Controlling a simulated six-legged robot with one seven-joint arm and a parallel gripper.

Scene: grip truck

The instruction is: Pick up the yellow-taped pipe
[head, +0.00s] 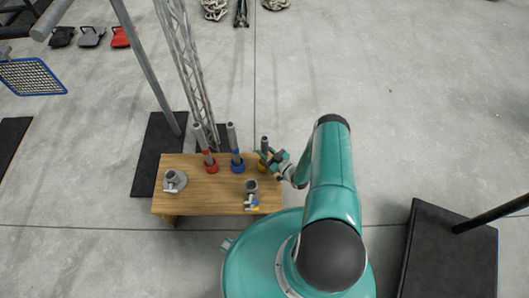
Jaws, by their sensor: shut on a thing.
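The yellow-taped pipe (264,143) stands upright at the right end of the wooden table. Its grey top shows above my gripper, and a bit of yellow shows low down near the table top. My gripper (267,157) reaches in from the right and is shut on this pipe. My fingers and wrist hide much of the pipe's middle. I cannot tell whether its lower end touches the table.
A red-taped pipe (204,149) and a blue-taped pipe (234,146) stand on the wooden table (200,195), left of my gripper. A metal truss (187,75) rises behind. Open floor lies beyond to the right.

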